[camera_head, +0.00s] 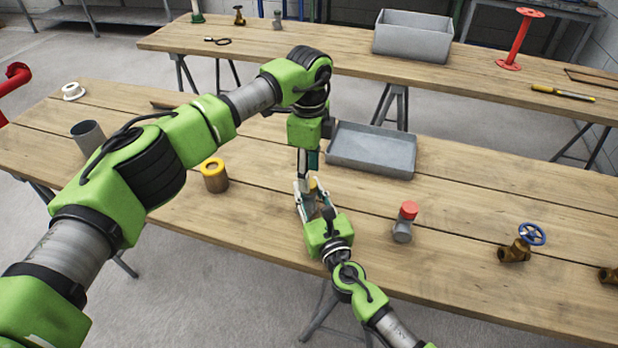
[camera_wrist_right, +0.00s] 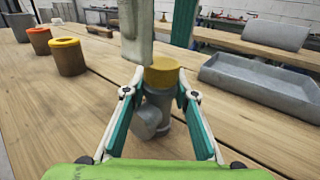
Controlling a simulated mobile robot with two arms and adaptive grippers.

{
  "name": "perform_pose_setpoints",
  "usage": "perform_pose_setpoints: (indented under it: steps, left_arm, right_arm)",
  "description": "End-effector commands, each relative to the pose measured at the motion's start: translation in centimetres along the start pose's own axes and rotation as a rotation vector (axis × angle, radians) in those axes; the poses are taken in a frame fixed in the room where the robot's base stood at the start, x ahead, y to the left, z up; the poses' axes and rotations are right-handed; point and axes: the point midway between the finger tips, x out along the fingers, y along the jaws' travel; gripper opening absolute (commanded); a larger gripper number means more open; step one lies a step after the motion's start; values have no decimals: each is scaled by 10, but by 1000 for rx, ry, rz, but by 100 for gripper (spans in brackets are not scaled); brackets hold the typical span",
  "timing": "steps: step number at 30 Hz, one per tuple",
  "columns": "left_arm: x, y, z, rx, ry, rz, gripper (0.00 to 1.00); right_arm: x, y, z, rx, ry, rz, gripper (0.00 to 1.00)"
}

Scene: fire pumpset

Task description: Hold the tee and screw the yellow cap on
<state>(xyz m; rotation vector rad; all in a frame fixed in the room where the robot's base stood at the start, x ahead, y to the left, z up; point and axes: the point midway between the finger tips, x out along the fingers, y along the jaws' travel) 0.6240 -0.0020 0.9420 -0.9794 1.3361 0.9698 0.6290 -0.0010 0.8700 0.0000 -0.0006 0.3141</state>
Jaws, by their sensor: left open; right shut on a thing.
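The grey tee (camera_wrist_right: 158,108) stands on the near table with its side branch facing my right wrist camera. The yellow cap (camera_wrist_right: 163,73) sits on top of the tee; I cannot tell how tight it is. In the head view the tee (camera_head: 309,209) is partly hidden by my grippers. My right gripper (camera_head: 312,203) is shut on the tee, one finger on each side. My left gripper (camera_head: 305,180) points down from above and is open. In the right wrist view its fingers hang beside and above the cap, apart from each other.
A grey tray (camera_head: 372,150) lies behind the grippers. A red-capped tee (camera_head: 405,222) and a blue-wheeled valve (camera_head: 518,245) stand to the right. A yellow-rimmed container (camera_head: 214,176) and a grey cup (camera_head: 88,138) stand to the left. The wood between the red-capped tee and valve is clear.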

Motion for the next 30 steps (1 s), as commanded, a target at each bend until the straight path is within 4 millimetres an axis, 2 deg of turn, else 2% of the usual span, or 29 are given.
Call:
perform_pose_setpoints:
  steps: [3,10,11,13,24,26,30]
  left_arm:
    - [-14,0,0,0,1,-1,43]
    - [-16,0,0,0,1,0,43]
    - [-16,0,0,0,1,0,45]
    - [-16,0,0,0,1,0,62]
    - [-17,0,0,0,0,0,62]
    - [-22,0,0,0,0,-1,62]
    - [-44,-1,0,0,1,-4,62]
  right_arm:
    - [-1,0,-3,0,4,1,0]
    - [-1,0,-2,0,4,1,0]
    - [-1,0,-2,0,4,1,0]
    - [-1,0,-2,0,4,1,0]
    - [-1,0,-2,0,4,1,0]
    - [-1,0,-2,0,4,1,0]
    - [-1,0,-2,0,4,1,0]
